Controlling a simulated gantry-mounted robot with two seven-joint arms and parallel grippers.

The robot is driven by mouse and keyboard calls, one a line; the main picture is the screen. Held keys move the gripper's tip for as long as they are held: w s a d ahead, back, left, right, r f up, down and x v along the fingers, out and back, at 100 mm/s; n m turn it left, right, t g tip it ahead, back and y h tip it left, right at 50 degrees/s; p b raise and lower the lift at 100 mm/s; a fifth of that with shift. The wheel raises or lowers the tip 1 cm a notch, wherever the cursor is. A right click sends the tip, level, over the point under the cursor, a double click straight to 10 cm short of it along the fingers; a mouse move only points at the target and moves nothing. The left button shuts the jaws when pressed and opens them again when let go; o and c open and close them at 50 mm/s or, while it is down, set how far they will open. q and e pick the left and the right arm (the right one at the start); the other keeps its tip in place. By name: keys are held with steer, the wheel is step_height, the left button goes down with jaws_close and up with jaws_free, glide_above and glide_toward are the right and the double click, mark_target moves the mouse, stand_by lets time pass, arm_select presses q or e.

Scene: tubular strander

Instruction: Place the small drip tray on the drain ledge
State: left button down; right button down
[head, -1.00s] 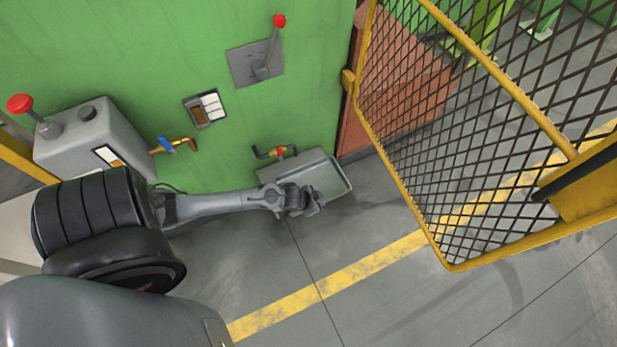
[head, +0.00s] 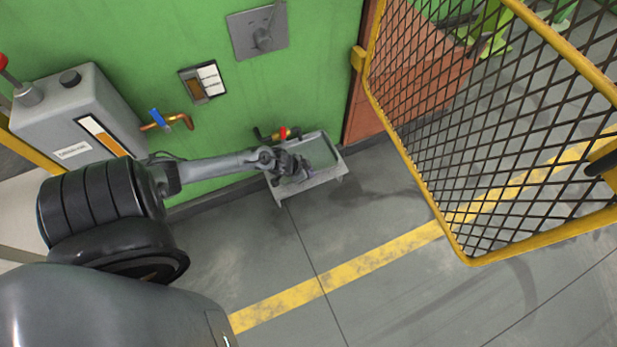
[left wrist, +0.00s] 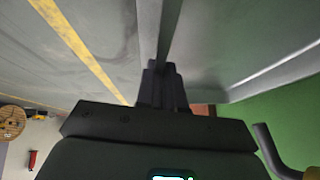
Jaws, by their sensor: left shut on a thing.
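The small drip tray (head: 322,152) is a shallow grey metal tray close to the green wall in the head view, below the red-handled valve. My left gripper (head: 303,172) is shut on its near wall. In the left wrist view the fingers (left wrist: 162,72) pinch this upright wall, and the tray's inside (left wrist: 205,55) opens to the right. Short feet or brackets show under the tray's front corners; I cannot tell whether they belong to the tray or the drain ledge. The drain ledge cannot be made out separately, and contact beneath the tray is hidden. My right gripper is not in view.
The red-handled valve (head: 285,133) and its pipe stick out just above the tray. A grey box (head: 75,115) and blue-handled tap (head: 158,117) are to the left. A yellow mesh guard (head: 465,258) stands to the right. The floor in front is clear.

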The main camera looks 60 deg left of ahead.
arm_select(q)
steer(key=shift+f+b, duration=1)
steer(key=shift+f, duration=0.6)
steer(key=shift+r, duration=0.1)
steer(key=c, duration=1.3)
jaws_free()
steer(key=shift+f, duration=0.2)
steer(key=shift+o, duration=0.2)
steer(key=shift+r, duration=0.1)
